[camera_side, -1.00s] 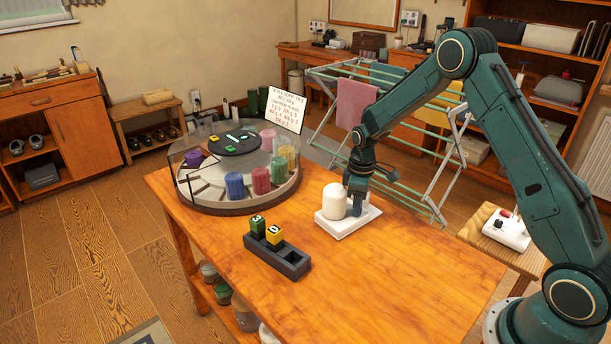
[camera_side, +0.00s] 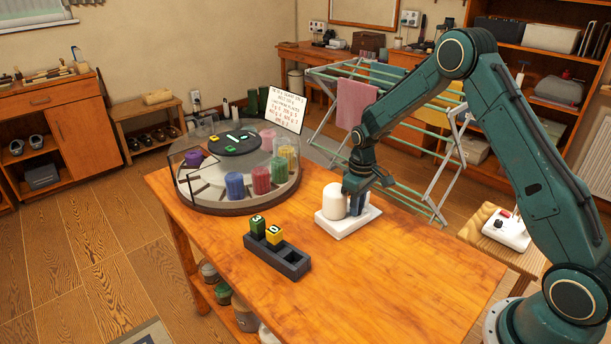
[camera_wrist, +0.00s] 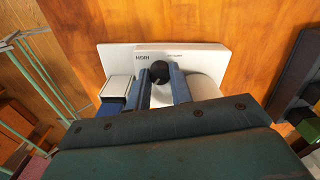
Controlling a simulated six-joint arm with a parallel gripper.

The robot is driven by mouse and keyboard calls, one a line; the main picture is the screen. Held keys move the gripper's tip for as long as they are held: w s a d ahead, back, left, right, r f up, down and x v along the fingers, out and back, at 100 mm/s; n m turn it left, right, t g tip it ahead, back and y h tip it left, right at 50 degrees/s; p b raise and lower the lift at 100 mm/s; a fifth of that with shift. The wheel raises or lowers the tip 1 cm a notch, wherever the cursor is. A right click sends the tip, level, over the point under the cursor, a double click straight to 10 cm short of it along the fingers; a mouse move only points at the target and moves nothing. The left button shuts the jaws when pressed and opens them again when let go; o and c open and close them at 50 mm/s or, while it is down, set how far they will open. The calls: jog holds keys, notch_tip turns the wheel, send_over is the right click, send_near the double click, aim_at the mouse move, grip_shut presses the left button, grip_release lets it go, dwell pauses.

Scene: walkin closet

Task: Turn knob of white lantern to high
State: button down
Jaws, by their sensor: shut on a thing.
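The white lantern (camera_side: 334,201) stands upright on its flat white base on the wooden table, at the end near my arm. In the wrist view its white base (camera_wrist: 117,60) shows a "HIGH" label at the left and a black round knob (camera_wrist: 160,72). My gripper (camera_side: 358,203) points down over the base, beside the white cylinder. In the wrist view the blue fingers of my gripper (camera_wrist: 161,82) are on both sides of the knob, shut on it. A light pointer mark shows on the knob, but its exact setting is hard to read. Part of the base is hidden behind the gripper.
A dark tray (camera_side: 291,262) with a green and a yellow block stands in front of the lantern. A round glass-walled carousel (camera_side: 240,206) with coloured cylinders is at the table's left. A drying rack (camera_side: 405,187) stands behind. The table's front right is clear.

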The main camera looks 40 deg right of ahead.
jog(key=c, duration=1.2)
grip_release()
jog(key=shift+c, duration=0.2)
jog(key=shift+r, duration=0.15)
notch_tip(320, 180, up, 14)
jog(key=shift+f, duration=0.2)
